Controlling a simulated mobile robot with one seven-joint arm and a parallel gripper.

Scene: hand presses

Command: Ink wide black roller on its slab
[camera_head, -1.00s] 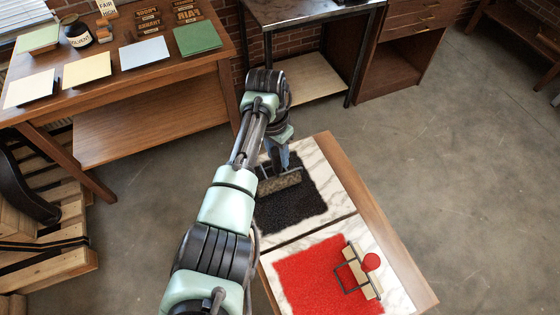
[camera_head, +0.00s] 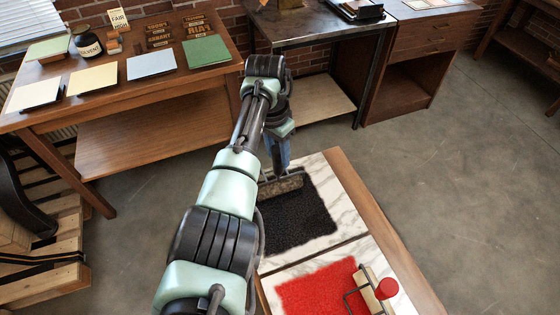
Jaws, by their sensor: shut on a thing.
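The wide black roller (camera_head: 280,186) lies across the far part of the black ink patch (camera_head: 300,222) on its white marbled slab (camera_head: 343,198). Its speckled, dark-flecked cylinder shows in front of my gripper (camera_head: 277,165). My gripper points down over it and is shut on the roller's handle, which my arm and gripper mostly hide. Whether the roller presses on the ink or hovers just above it, I cannot tell.
A second marbled slab with a red ink patch (camera_head: 318,290) sits nearer, with a red-handled roller (camera_head: 386,289) at its right. A wooden table (camera_head: 150,140) with paper stacks and type blocks stands at the left. A dark-topped bench (camera_head: 310,27) stands behind. The floor at right is clear.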

